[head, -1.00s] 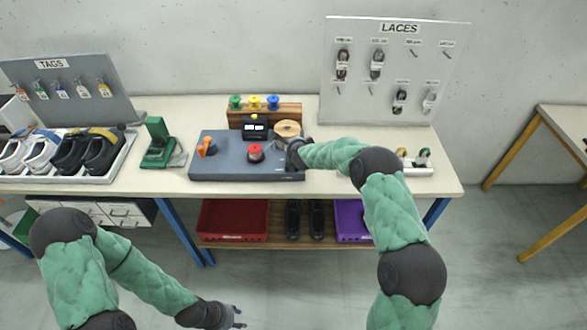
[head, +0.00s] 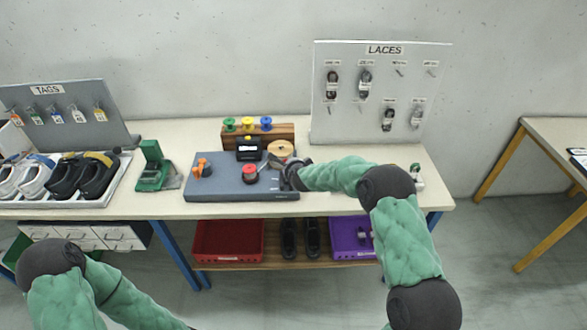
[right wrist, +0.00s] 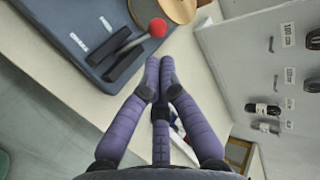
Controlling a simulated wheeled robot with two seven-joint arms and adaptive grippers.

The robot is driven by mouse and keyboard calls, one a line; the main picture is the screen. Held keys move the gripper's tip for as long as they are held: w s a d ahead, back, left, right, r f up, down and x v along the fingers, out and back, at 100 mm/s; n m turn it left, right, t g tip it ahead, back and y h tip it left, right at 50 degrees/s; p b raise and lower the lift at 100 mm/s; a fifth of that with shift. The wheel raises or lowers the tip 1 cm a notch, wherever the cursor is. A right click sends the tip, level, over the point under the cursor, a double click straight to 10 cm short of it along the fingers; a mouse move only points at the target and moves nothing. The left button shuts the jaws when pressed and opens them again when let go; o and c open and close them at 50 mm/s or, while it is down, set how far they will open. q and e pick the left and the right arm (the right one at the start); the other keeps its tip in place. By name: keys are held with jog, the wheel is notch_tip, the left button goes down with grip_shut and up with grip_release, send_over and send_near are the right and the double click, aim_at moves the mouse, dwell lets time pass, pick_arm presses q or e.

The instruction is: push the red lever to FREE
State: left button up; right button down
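The red ball knob of the lever (right wrist: 157,27) shows in the right wrist view, on a metal rod leaning out of a black slotted block (right wrist: 125,62). The block sits on a blue-grey panel (head: 225,185) on the bench. My right gripper (right wrist: 160,62) has its fingertips together, nothing between them, just short of the knob and apart from it. In the head view the right gripper (head: 292,174) is over the panel's right end. A red round piece (head: 249,173) is left of it; I cannot tell if that is the lever's knob. The FREE marking is not readable. My left gripper is out of frame.
On the panel is an orange handle (head: 202,167). Behind stand a wooden disc (head: 281,149) and a rack of coloured spools (head: 284,131). A green device (head: 152,165) and a shoe tray (head: 118,182) are left. A laces board (head: 340,125) stands behind right.

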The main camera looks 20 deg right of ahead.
jog(key=v, duration=0.7)
jog(key=shift+w+r, duration=0.25)
jog(key=shift+r, duration=0.1)
jog(key=shift+a, duration=0.1)
